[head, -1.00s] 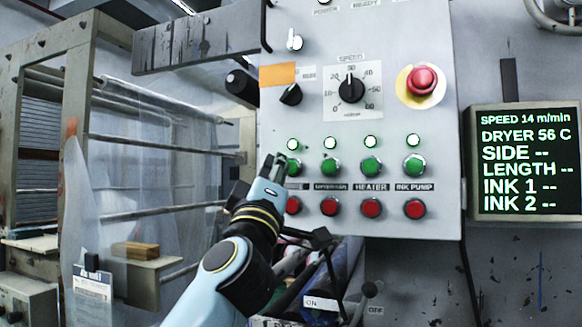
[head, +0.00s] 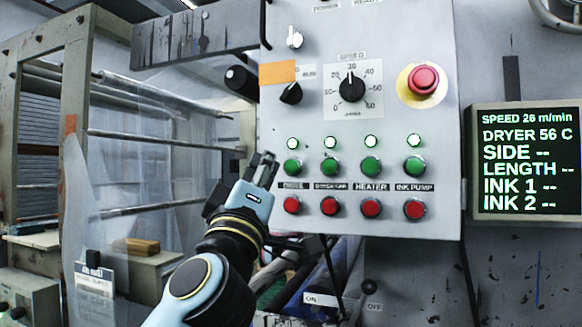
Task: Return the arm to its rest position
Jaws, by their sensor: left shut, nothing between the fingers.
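My left arm comes in from the lower left in the head view. Its gripper (head: 268,160) is shut and empty. It is in front of the left edge of the grey control panel (head: 300,240), beside the leftmost green button (head: 292,167) and apart from it as far as I can tell. The leftmost red button (head: 291,205) and its label now show to the right of the gripper. My right gripper is not in view.
The panel carries a speed knob (head: 352,88), a red emergency button (head: 423,79) and lit green lamps. A display (head: 527,161) at right reads SPEED 26 m/min. A metal frame with rollers (head: 165,140) and clear film stands left. Levers (head: 371,287) sit below the panel.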

